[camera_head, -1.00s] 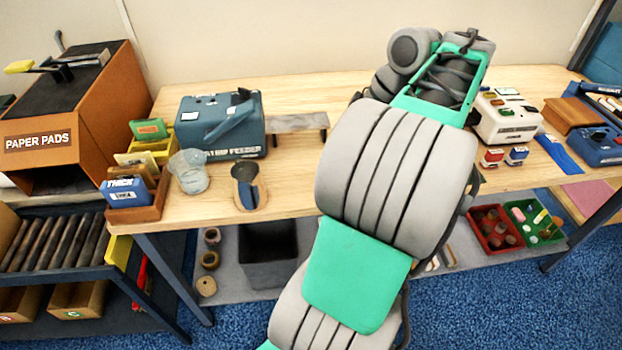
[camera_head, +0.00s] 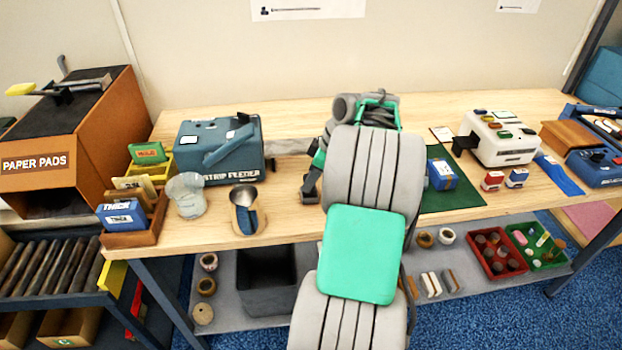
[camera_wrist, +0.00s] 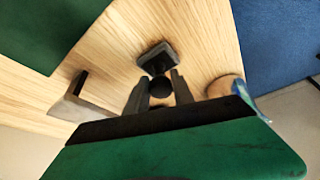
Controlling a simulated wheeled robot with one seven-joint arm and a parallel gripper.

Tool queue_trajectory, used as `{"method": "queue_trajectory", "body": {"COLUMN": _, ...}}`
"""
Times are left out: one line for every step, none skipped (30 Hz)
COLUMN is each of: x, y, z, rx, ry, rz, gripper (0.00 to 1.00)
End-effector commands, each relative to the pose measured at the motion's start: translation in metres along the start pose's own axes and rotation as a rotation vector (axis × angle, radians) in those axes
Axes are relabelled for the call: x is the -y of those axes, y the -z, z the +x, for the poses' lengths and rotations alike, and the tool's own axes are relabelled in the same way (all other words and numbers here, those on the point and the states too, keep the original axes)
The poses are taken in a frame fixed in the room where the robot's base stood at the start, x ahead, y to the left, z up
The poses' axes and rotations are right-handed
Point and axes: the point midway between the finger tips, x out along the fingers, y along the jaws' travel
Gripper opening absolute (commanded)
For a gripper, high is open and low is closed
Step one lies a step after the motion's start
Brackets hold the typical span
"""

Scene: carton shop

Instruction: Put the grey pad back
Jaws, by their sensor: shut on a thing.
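In the wrist view my gripper (camera_wrist: 159,89) has its fingers closed around a dark round knob (camera_wrist: 158,88). A dark grey square pad (camera_wrist: 157,55) shows just beyond the knob, over the bare wooden tabletop. I cannot tell whether the pad touches the wood. In the head view a small dark grey piece, likely the pad (camera_head: 309,189), shows left of my arm, between the scoop holder (camera_head: 247,220) and the green mat (camera_head: 455,197). My arm hides most of the gripper there.
A grey strip stand (camera_head: 288,147) is behind, beside the blue strip feeder (camera_head: 219,146); its end is close to the gripper in the wrist view (camera_wrist: 72,100). A blue box (camera_head: 442,175) sits on the green mat. A clear cup (camera_head: 187,195) stands left of the scoop holder.

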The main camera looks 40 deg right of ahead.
Motion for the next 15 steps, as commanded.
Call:
{"method": "queue_trajectory", "body": {"x": -0.0004, "y": 0.0004, "z": -0.0005, "rx": 0.000, "ry": -0.002, "rz": -0.001, "gripper": 0.00}}
{"method": "queue_trajectory", "body": {"x": -0.0005, "y": 0.0004, "z": -0.0007, "rx": 0.000, "ry": -0.002, "rz": -0.001, "gripper": 0.00}}
{"method": "queue_trajectory", "body": {"x": -0.0004, "y": 0.0004, "z": -0.0007, "rx": 0.000, "ry": -0.002, "rz": -0.001, "gripper": 0.00}}
{"method": "queue_trajectory", "body": {"x": -0.0004, "y": 0.0003, "z": -0.0007, "rx": 0.000, "ry": -0.002, "rz": -0.001, "gripper": 0.00}}
{"method": "queue_trajectory", "body": {"x": -0.0003, "y": 0.0003, "z": -0.0007, "rx": 0.000, "ry": -0.002, "rz": -0.001, "gripper": 0.00}}
{"method": "queue_trajectory", "body": {"x": -0.0003, "y": 0.0001, "z": -0.0002, "rx": 0.000, "ry": -0.002, "rz": -0.001, "gripper": 0.00}}
{"method": "queue_trajectory", "body": {"x": -0.0002, "y": -0.0004, "z": 0.0010, "rx": 0.000, "ry": -0.001, "rz": -0.001, "gripper": 0.00}}
{"method": "queue_trajectory", "body": {"x": -0.0001, "y": -0.0010, "z": 0.0023, "rx": 0.000, "ry": -0.001, "rz": -0.001, "gripper": 0.00}}
{"method": "queue_trajectory", "body": {"x": -0.0001, "y": -0.0016, "z": 0.0036, "rx": 0.000, "ry": -0.001, "rz": -0.001, "gripper": 0.00}}
{"method": "queue_trajectory", "body": {"x": -0.0002, "y": -0.0010, "z": 0.0021, "rx": 0.000, "ry": -0.001, "rz": 0.000, "gripper": 0.32}}
{"method": "queue_trajectory", "body": {"x": -0.0001, "y": -0.0009, "z": 0.0018, "rx": 0.000, "ry": -0.001, "rz": 0.000, "gripper": 0.34}}
{"method": "queue_trajectory", "body": {"x": -0.0001, "y": -0.0009, "z": 0.0018, "rx": 0.000, "ry": -0.001, "rz": 0.000, "gripper": 0.37}}
{"method": "queue_trajectory", "body": {"x": -0.0001, "y": -0.0009, "z": 0.0017, "rx": 0.000, "ry": -0.001, "rz": 0.000, "gripper": 0.40}}
{"method": "queue_trajectory", "body": {"x": -0.0001, "y": -0.0009, "z": 0.0017, "rx": 0.000, "ry": -0.001, "rz": 0.000, "gripper": 0.42}}
{"method": "queue_trajectory", "body": {"x": -0.0001, "y": -0.0009, "z": 0.0017, "rx": 0.000, "ry": -0.001, "rz": 0.000, "gripper": 0.46}}
